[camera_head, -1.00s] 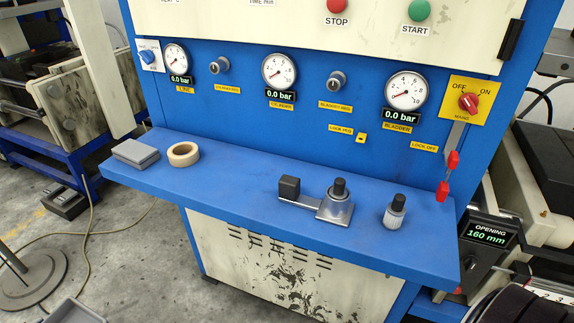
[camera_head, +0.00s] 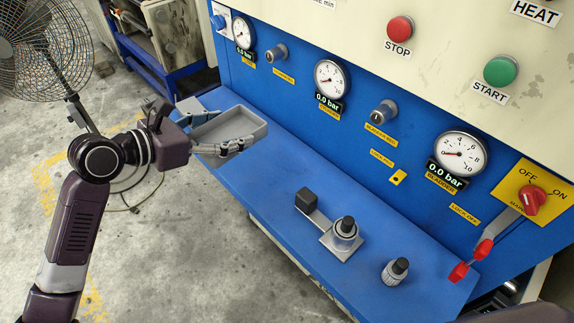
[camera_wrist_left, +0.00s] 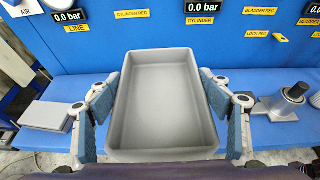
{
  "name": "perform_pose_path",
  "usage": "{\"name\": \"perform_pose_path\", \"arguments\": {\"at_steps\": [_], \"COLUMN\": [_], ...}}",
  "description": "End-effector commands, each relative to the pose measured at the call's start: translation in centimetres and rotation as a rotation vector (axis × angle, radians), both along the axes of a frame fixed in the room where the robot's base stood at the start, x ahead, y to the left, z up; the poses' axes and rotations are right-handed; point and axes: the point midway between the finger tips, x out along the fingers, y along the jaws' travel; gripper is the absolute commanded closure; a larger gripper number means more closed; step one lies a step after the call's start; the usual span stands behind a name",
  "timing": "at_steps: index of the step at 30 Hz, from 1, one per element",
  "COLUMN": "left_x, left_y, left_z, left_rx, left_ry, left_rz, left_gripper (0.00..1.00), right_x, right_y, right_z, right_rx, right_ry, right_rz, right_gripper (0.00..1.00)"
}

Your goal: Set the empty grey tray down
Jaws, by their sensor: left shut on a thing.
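The empty grey tray (camera_head: 256,134) is a shallow open box, held over the left end of the press's blue ledge (camera_head: 290,165). My left gripper (camera_head: 218,132) is shut on it, with one finger along each side. In the left wrist view the tray (camera_wrist_left: 165,100) sits between the blue finger pads, its inside bare. The gap between the tray and the ledge cannot be judged exactly. My right gripper is not in view.
A grey lidded block (camera_wrist_left: 45,115) lies on the ledge left of the tray. A metal clamp-like fitting (camera_head: 340,235) and a knurled knob (camera_head: 395,271) stand further right. The ledge between the tray and the fitting is clear. A fan (camera_head: 40,45) stands behind my arm.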

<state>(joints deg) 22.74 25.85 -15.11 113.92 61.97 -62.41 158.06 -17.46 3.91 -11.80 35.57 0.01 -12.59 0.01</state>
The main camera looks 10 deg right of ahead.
Motion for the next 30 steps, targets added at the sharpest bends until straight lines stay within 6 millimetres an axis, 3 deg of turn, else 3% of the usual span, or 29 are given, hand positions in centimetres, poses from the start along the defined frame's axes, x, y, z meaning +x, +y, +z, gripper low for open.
{"name": "perform_pose_path", "arguments": {"at_steps": [1,3,7,10,14,24,30], "left_x": [0.9,1.7,2.7,2.9,2.9,2.9,3.0], "left_y": [-1.5,-3.0,-4.8,-5.4,-5.4,-5.3,-5.4], "left_z": [2.6,4.0,5.6,5.4,2.9,-6.1,-9.3], "left_rx": [-0.003,-0.001,-0.001,0.000,0.001,-0.001,-0.002], "left_ry": [-0.006,-0.005,-0.003,0.002,0.008,0.007,0.001], "left_rz": [-0.009,-0.015,-0.022,-0.023,-0.022,-0.020,-0.022], "left_gripper": [0.57,0.57,0.57,0.57,0.57,0.57,0.57], "right_x": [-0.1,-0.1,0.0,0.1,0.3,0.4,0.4], "right_y": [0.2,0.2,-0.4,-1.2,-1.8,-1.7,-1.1], "right_z": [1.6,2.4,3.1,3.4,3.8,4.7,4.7], "right_rx": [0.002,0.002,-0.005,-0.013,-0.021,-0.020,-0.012], "right_ry": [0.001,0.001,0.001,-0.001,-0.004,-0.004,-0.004], "right_rz": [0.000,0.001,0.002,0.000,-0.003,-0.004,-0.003], "right_gripper": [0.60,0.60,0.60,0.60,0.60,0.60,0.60]}}
